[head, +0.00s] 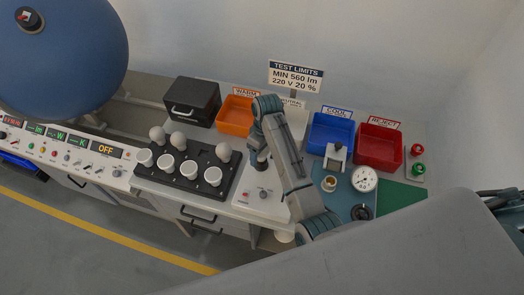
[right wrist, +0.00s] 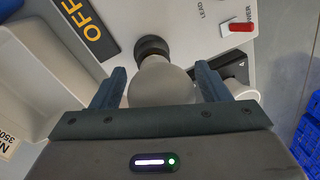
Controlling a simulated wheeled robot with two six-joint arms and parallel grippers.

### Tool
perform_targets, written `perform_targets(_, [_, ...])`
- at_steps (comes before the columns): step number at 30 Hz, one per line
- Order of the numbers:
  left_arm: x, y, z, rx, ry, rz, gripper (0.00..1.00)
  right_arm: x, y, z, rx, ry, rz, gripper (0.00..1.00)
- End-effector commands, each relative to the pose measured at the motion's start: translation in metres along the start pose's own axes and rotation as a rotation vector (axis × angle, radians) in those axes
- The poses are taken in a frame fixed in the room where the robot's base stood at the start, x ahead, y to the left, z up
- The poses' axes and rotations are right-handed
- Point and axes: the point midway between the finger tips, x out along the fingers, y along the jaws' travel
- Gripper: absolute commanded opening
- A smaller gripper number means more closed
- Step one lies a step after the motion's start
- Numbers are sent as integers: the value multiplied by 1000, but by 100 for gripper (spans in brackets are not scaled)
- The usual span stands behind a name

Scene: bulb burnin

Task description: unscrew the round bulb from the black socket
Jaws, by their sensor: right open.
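The round bulb (right wrist: 162,82) is white and shows in the right wrist view, its narrow end at the black socket (right wrist: 152,44) on a light panel. My right gripper (right wrist: 160,82) is open, with one finger on each side of the bulb; gaps show between the fingers and the glass. In the head view my right gripper (head: 258,161) is low over the white control box (head: 262,200), and my arm hides the round bulb and most of the socket. My left gripper is in neither view.
A black board (head: 187,183) with several white cups and pale bulbs stands just left of my right gripper. Behind are an orange bin (head: 236,116), a blue bin (head: 330,133) and a red bin (head: 380,146). A large blue sphere (head: 65,55) stands at the upper left.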

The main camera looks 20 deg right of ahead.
Motion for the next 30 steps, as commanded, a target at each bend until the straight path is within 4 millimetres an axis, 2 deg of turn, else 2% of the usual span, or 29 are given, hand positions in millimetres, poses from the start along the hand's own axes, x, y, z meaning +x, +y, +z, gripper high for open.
perform_targets(18, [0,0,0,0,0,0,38,1,-3,0,786,106,0,69])
perform_targets(22, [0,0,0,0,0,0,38,1,-3,0,845,113,0,69])
perform_targets(30, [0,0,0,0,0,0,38,1,-3,0,847,113,0,69])
